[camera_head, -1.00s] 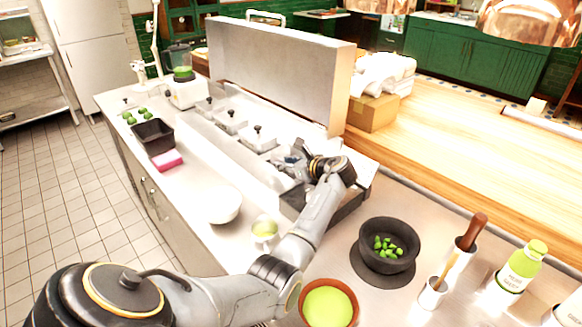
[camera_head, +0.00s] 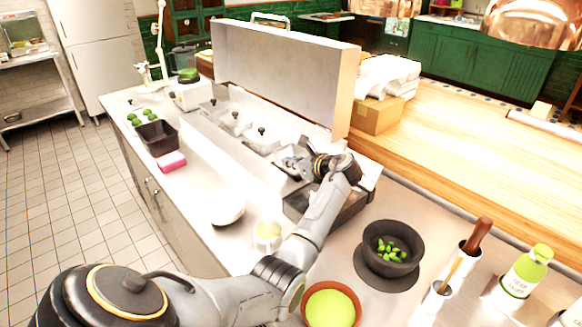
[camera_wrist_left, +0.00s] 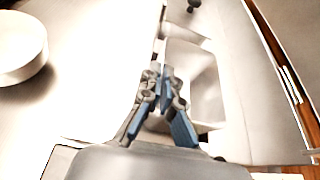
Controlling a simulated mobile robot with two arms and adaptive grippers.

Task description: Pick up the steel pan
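The steel pan (camera_wrist_left: 205,88) is a pale, rectangular, empty-looking pan in the left wrist view. In the head view it shows only in part, at the near end of the row of lidded pans, behind my gripper. My left gripper (camera_wrist_left: 162,72) has its blue-grey fingers brought together at the pan's near left rim, with the rim seeming to lie between the tips. It also shows in the head view (camera_head: 293,162), reaching down over the rail. Whether the pan is clear of its slot cannot be told. My right gripper is out of view.
A dark open slot (camera_head: 345,208) lies under my left forearm. A tall steel panel (camera_head: 285,70) stands behind the row. A white bowl (camera_head: 228,212), a cup (camera_head: 267,236), a green-filled bowl (camera_head: 331,306) and a dark bowl (camera_head: 393,240) stand close by on the counter.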

